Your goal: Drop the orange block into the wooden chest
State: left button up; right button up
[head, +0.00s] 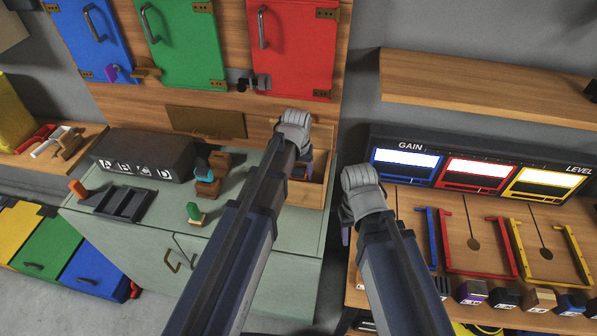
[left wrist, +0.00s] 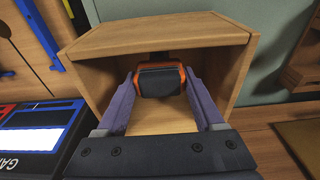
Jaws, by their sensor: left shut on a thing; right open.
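The orange block (left wrist: 160,69), with orange edges and a dark face, is between the fingers of my left gripper (left wrist: 160,85) in the left wrist view. The gripper is shut on it. The open wooden chest (left wrist: 155,38) surrounds the block in that view; I cannot tell how deep the block sits.
The grey-green cabinet (head: 130,232) carries a dark box with letters (head: 145,158), a black rack (head: 125,203) and small coloured pieces. Coloured doors (head: 292,45) hang behind. A panel with lit screens (head: 475,170) and a shelf (head: 480,85) are at the right.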

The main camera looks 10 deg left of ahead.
pick_arm(q)
jog(key=o, duration=1.4)
notch_tip(320, 180, up, 13)
jog(key=s+p, duration=0.2)
jog(key=p, duration=1.1)
jog(key=s+d+m, duration=0.1)
jog(key=s+d, duration=0.1)
jog(key=s, duration=0.3)
jog(key=s+d+m+g, duration=0.1)
jog(key=s+d, duration=0.1)
jog(key=s, duration=0.4)
jog(key=s+d+m+y, duration=0.1)
jog(key=s+d, duration=0.1)
jog(key=s, duration=0.4)
jog(key=shift+d+m+g, duration=0.2)
jog(key=shift+m+g, duration=0.2)
notch_tip(320, 180, down, 4)
jog(key=b, duration=0.4)
